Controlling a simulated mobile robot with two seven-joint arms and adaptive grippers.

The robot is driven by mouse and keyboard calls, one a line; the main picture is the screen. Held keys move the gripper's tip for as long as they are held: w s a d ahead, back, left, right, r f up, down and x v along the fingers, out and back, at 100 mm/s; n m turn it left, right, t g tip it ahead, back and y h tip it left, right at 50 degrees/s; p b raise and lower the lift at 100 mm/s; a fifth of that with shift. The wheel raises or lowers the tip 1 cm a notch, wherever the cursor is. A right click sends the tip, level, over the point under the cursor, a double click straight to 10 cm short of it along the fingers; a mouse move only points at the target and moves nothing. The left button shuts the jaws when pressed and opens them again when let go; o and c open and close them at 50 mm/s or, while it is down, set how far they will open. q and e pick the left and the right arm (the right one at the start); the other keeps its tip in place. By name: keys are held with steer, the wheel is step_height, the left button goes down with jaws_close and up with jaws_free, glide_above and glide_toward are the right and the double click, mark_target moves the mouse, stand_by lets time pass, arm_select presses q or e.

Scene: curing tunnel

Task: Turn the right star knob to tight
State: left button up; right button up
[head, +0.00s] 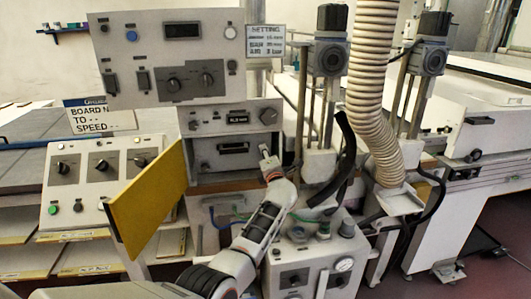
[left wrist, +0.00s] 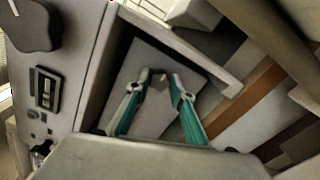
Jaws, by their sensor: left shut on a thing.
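A black lobed knob (head: 269,115) with a light pointer line is at the right end of the narrow middle panel. It also shows in the left wrist view (left wrist: 35,25), at the upper left, apart from my fingers. Two dark round knob-like faces sit on the column heads, one left (head: 332,60) and one right (head: 432,60); I cannot tell whether they are star knobs. My left gripper (head: 267,157) is below the black knob, at the lower panel's right side. My right gripper is not in view.
A yellow panel (head: 150,200) stands out left of my arm. A ribbed hose (head: 372,90) hangs between the columns, with a black cable (head: 335,165) beside it. A small control box (head: 310,265) with a gauge is below right. A knobbed panel (head: 100,175) is at left.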

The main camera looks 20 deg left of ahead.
arm_select(q)
steer(key=shift+f, duration=0.15)
stand_by(0.3)
steer(key=o, duration=1.1)
